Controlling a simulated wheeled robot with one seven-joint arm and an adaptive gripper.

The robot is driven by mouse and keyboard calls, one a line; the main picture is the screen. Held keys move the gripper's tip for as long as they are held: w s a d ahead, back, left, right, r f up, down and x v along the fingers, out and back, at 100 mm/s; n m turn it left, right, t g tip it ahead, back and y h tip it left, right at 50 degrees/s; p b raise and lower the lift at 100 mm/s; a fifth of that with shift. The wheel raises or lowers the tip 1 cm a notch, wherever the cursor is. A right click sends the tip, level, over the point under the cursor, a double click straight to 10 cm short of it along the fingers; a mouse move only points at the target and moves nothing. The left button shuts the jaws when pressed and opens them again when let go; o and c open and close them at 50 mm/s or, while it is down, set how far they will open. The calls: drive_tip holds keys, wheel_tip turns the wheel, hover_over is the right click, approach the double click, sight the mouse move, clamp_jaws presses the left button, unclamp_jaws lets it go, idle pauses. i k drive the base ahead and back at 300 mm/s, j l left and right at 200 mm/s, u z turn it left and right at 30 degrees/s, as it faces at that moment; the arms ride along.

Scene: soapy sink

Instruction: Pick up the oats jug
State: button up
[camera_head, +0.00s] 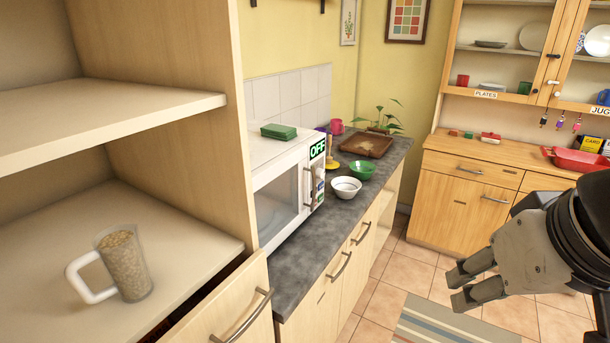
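The oats jug (127,262) is a clear jug filled with tan oats, with a white handle on its left. It stands on the lower shelf (185,225) of the open cupboard at the left, near the shelf's front edge. My gripper (454,290) is at the lower right, well apart from the jug, with the floor behind it. Its two grey fingers point left with a gap between them, and nothing shows between them.
An upper shelf (100,115) and a cupboard side panel (215,110) surround the jug's space. A drawer front (225,310) with a handle is below. A microwave (285,180) and bowls stand on the grey counter (300,265). Tiled floor (395,275) lies between counter and gripper.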

sight(119, 249)
drive_tip(key=i+l, duration=0.35)
drive_tip(key=l, duration=0.15)
drive_tip(key=i+l, duration=0.35)
drive_tip(key=l, duration=0.2)
drive_tip(key=u, duration=0.4)
drive_tip(key=i+l+u, duration=0.1)
drive_tip(key=u, duration=0.3)
drive_tip(key=l+u, duration=0.15)
drive_tip(key=u, duration=0.2)
drive_tip(key=l+u, duration=0.1)
drive_tip(key=u, duration=1.85)
